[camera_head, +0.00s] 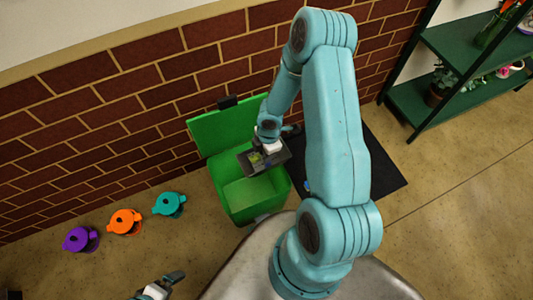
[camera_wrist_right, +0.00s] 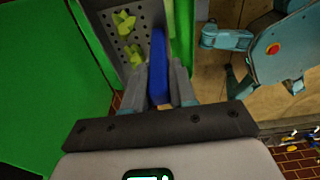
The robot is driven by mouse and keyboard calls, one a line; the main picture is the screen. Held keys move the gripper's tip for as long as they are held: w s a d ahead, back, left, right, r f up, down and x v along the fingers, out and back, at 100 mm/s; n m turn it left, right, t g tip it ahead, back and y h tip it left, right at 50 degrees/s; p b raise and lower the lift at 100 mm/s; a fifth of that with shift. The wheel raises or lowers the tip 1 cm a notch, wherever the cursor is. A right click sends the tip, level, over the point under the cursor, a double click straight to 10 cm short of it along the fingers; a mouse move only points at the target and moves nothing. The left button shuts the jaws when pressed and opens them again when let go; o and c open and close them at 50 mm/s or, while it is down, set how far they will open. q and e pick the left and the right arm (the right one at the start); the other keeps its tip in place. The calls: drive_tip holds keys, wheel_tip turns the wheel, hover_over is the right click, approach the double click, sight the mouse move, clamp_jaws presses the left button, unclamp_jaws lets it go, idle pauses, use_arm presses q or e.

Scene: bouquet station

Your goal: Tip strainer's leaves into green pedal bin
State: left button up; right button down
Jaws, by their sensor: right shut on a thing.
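The green pedal bin (camera_head: 247,222) stands against the brick wall with its lid (camera_head: 215,122) raised. Its inside looks empty where visible. My right gripper (camera_head: 268,143) is over the bin and shut on the blue handle (camera_wrist_right: 158,66) of the strainer. The dark grey strainer (camera_head: 278,157) is above the bin opening, and green leaves (camera_head: 257,158) show in it. In the right wrist view, leaves (camera_wrist_right: 125,22) lie on the strainer's perforated surface (camera_wrist_right: 112,30). I cannot tell its exact tilt. My left gripper (camera_head: 160,288) is at the bottom edge, partly cut off, with its fingers apart and empty.
A purple can (camera_head: 78,240), an orange can (camera_head: 124,222) and a teal can (camera_head: 167,204) stand on the floor left of the bin. A black mat (camera_head: 375,165) lies to its right. A green shelf (camera_head: 460,50) with plants stands at the far right.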

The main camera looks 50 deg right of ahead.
drive_tip(key=shift+w+a+f+g+h+b, duration=0.2)
drive_tip(key=shift+a+f+h+b, duration=0.25)
drive_tip(key=shift+b, duration=1.15)
drive_tip(key=shift+w+a+f+g+h+b, duration=0.15)
drive_tip(key=shift+a+f+h+b, duration=0.35)
drive_tip(key=shift+b, duration=1.05)
drive_tip(key=w+a+g+h+b, duration=0.2)
drive_tip(key=w+a+h+b, duration=0.1)
drive_tip(key=a+h+b, duration=0.1)
drive_tip(key=w+a+f+g+h+b, duration=0.1)
drive_tip(key=w+a+g+h+b, duration=0.2)
drive_tip(key=a+h+b, duration=0.2)
drive_tip(key=a+h, duration=0.2)
drive_tip(key=a, duration=0.2)
drive_tip(key=shift+w+f, duration=0.25)
drive_tip(key=shift+w, duration=0.1)
drive_tip(key=shift+g, duration=0.25)
drive_tip(key=shift+w+a, duration=0.1)
